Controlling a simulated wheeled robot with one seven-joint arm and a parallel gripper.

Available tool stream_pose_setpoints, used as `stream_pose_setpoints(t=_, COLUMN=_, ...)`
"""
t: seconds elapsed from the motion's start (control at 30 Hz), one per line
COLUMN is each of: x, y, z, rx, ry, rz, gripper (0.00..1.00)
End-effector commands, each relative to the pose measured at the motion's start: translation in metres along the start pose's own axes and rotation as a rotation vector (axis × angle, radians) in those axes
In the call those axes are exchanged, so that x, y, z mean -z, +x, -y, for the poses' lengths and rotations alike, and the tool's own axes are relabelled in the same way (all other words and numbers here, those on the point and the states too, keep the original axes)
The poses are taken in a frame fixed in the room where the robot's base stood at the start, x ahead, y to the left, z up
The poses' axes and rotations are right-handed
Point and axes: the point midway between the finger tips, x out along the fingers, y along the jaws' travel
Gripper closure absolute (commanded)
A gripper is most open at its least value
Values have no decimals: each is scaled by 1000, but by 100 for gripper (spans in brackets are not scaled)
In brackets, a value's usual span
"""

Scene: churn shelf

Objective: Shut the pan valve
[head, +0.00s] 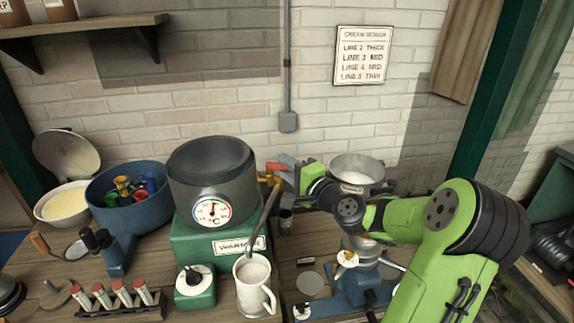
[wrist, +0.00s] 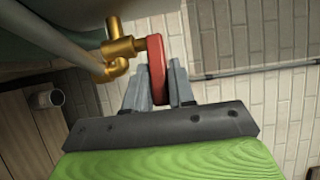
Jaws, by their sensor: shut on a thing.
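The pan valve is a brass tap (wrist: 118,48) with a red lever handle (wrist: 156,70), large in the wrist view. In the head view the brass tap (head: 266,179) sits at the right side of the dark round pan (head: 212,165), and a bit of red handle (head: 273,167) shows. My gripper (wrist: 158,85) has its grey fingers on both sides of the red lever and is shut on it. In the head view my gripper (head: 288,165) reaches the tap from the right. The lever's far end is partly hidden between the fingers.
The pan stands on a green warmer (head: 225,245) with a dial. A metal bowl (head: 357,170) on a blue-based machine stands to the right, behind my arm. A brick wall (head: 240,110) is behind.

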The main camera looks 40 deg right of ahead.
Motion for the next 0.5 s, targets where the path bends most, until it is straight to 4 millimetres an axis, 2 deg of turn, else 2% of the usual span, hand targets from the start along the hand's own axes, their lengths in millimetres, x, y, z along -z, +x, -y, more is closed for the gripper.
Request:
stream_pose_setpoints(t=0.23, x=-11, y=-6, z=2, rx=-10, ry=-2, rz=-222, gripper=100)
stream_pose_setpoints(t=0.5, x=-15, y=-9, z=2, rx=-10, ry=0, rz=-356, gripper=100)
